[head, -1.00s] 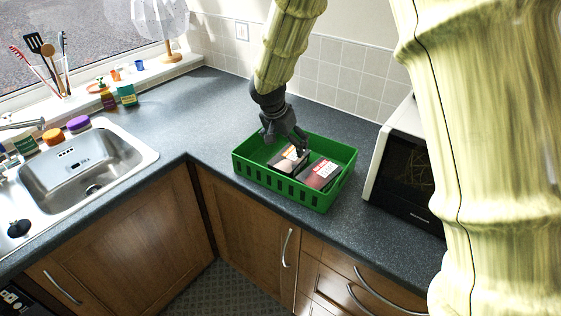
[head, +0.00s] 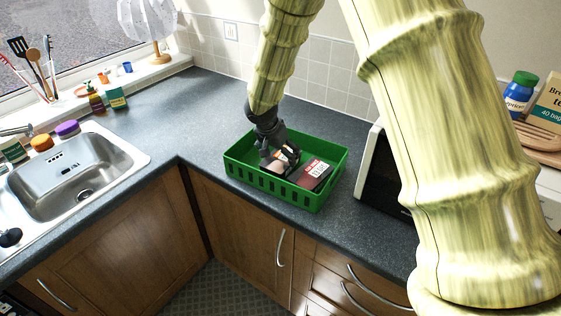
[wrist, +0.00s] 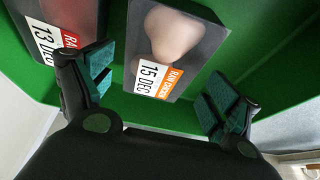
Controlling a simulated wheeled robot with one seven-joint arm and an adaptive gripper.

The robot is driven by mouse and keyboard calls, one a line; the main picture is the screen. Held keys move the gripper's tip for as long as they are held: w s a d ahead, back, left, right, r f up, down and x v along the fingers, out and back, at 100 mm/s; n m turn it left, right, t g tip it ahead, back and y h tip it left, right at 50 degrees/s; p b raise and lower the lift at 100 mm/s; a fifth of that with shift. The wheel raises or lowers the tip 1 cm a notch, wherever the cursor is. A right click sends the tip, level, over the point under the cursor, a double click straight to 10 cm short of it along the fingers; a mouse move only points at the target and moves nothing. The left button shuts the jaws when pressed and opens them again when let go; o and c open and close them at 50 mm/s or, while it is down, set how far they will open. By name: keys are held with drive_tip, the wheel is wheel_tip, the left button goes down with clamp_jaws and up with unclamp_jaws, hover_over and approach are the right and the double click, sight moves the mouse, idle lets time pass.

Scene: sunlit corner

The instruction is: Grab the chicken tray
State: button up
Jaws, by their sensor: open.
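The chicken tray (wrist: 168,50) is a dark tray with pale meat under film and an orange-and-white label reading "15 DEC". It lies inside the green crate (head: 240,172), and in the head view the chicken tray (head: 279,164) is partly hidden by my gripper. My gripper (head: 281,163) is lowered into the crate from above. In the wrist view my gripper (wrist: 155,95) is open, with one finger pad on each side of the chicken tray's labelled end.
A second dark tray (wrist: 66,25) with a red label reading "13 DEC" lies beside it, also in the head view (head: 313,174). The crate walls surround both. A microwave (head: 383,180) stands right of the crate. The worktop (head: 200,115) to the left is clear.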

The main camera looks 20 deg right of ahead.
sight(281, 157)
drive_tip(key=shift+p+x, duration=0.75)
drive_tip(key=shift+x, duration=1.3)
drive_tip(key=shift+a, duration=0.1)
drive_tip(key=shift+c, duration=0.5)
drive_tip(key=c, duration=1)
